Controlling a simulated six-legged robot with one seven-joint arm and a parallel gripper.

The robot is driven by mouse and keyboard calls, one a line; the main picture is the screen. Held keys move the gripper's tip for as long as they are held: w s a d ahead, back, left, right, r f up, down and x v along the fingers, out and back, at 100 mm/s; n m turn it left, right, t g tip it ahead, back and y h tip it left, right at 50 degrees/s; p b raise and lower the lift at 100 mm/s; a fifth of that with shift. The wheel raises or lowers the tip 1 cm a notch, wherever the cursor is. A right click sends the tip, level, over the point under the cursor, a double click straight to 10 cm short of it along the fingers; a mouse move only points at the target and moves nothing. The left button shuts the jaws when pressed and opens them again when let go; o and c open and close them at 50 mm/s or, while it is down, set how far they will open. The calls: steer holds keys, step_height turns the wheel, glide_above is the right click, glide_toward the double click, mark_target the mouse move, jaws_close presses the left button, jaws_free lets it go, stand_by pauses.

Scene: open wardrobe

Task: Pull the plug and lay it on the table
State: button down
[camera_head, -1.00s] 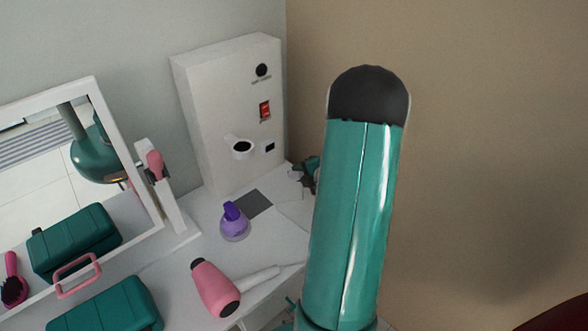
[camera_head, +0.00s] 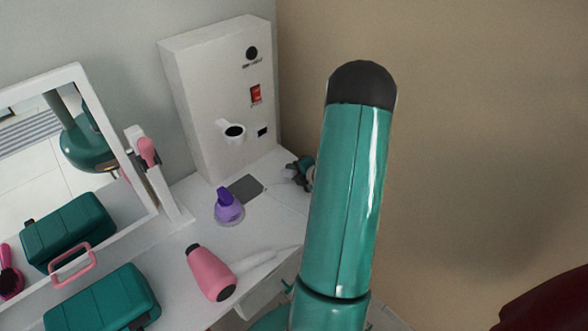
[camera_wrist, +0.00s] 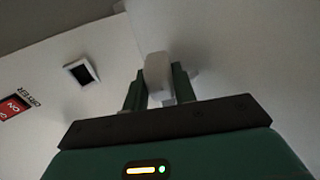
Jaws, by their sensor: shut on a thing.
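My gripper (camera_wrist: 157,92) is shut on a white plug (camera_wrist: 157,72), which sits between its two green fingers in the wrist view. In the head view my gripper (camera_head: 301,171) shows beside the box, low over the back right of the table (camera_head: 283,205), partly hidden by my arm. I cannot tell whether the plug touches the table. The black socket (camera_head: 264,131) on the white box is empty; it also shows in the wrist view (camera_wrist: 81,70), apart from the plug.
The white wall box (camera_head: 205,100) carries a red switch (camera_head: 256,94) and a round holder (camera_head: 232,131). A mirror (camera_head: 150,190) is at left.

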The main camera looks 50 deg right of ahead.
steer(key=c, duration=1.1)
jaws_free()
steer(key=shift+o, duration=0.2)
steer(key=shift+c, duration=0.3)
steer(key=shift+o, duration=1.3)
steer(key=shift+s+f, duration=0.1)
steer(key=shift+f, duration=0.1)
steer(key=shift+c, duration=0.5)
